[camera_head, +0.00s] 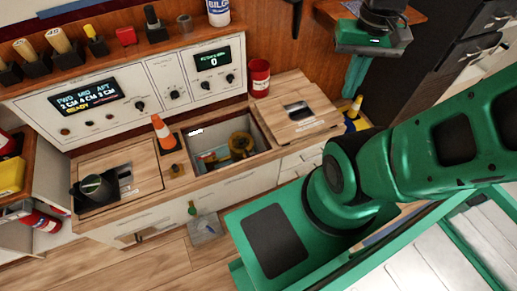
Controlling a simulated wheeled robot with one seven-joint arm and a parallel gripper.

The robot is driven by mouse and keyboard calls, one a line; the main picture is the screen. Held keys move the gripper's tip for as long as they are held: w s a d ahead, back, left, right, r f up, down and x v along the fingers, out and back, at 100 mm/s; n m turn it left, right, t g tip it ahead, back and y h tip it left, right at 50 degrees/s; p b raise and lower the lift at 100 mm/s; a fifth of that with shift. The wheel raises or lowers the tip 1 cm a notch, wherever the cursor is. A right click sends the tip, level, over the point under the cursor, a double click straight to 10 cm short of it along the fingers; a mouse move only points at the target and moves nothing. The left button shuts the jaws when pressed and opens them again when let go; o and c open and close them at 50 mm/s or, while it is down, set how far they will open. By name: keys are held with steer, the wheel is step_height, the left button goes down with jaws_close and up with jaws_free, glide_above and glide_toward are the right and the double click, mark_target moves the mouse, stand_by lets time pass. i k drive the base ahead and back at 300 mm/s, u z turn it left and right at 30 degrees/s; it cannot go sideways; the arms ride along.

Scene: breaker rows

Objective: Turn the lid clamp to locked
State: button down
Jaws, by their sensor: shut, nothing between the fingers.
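I cannot single out the lid clamp for certain. A small brass knob (177,170) sits on the wooden strip left of an open compartment (265,158). Inside that compartment is a brass round fitting (240,146). A wooden lid (270,119) with a dark recess lies right of the opening. Lock state cannot be read from any of these. My gripper (354,92) is at the upper right, fingers pointing down, shut and empty. It is apart from the counter fittings, above and right of the lid in the picture.
An orange cone (163,132) stands by the compartment. A red can (259,78) stands behind the lid. A dark pot (97,188) sits at the left counter end. A white panel (85,100) with displays and knobs runs along the back. My green arm covers the lower right.

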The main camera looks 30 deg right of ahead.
mark_target(248, 154)
steer(key=z, duration=1.7)
steer(key=k, duration=1.4)
steer(key=u, duration=1.1)
steer(key=i, duration=1.05)
